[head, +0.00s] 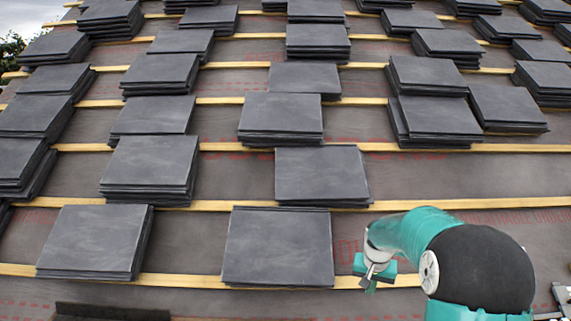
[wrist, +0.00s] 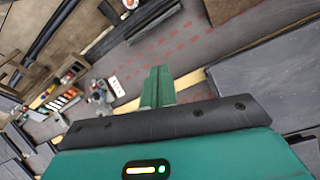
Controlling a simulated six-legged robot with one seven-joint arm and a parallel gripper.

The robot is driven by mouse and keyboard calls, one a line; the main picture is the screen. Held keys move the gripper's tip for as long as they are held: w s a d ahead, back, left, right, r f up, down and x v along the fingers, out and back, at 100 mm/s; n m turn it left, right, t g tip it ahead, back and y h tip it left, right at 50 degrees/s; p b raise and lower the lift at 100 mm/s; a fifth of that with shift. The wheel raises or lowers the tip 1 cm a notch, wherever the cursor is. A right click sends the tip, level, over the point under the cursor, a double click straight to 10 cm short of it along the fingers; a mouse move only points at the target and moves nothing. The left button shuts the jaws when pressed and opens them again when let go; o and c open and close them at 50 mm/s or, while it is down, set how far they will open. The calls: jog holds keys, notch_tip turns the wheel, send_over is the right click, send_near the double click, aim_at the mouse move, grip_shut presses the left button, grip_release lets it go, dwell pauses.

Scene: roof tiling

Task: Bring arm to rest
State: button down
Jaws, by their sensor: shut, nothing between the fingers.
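My arm (head: 480,265) is in the lower right of the head view, bent, with its teal and black links in front of the lower battens. My gripper (head: 372,284) hangs at the arm's left, above the lowest batten in the picture and right of a slate stack. In the wrist view my gripper (wrist: 157,88) shows its green fingers together, with nothing between them. The underlay and a batten lie beyond the fingers.
Slate stacks rest along the wooden battens (head: 480,148); the nearest stack (head: 278,247) is left of my gripper. Bare underlay (head: 450,175) lies above my arm. The wrist view shows small coloured items (wrist: 62,100) and a grey device (wrist: 98,92) at the left.

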jog(key=s+a+r+n+t, duration=0.1)
jog(key=s+a+r, duration=0.2)
jog(key=s+r, duration=0.5)
jog(key=s+a+r+n+t, duration=0.1)
jog(key=s+a+r, duration=0.1)
jog(key=s+r, duration=0.55)
jog(key=s+a+r+n+t, duration=0.1)
jog(key=s, duration=0.7)
jog(key=s+a+r+n, duration=0.1)
jog(key=s+a+r, duration=0.1)
jog(key=s, duration=0.6)
jog(key=shift+s+a+t+y, duration=0.25)
jog(key=shift+s+t+y, duration=0.05)
jog(key=shift+s+t, duration=0.1)
dwell(0.5)
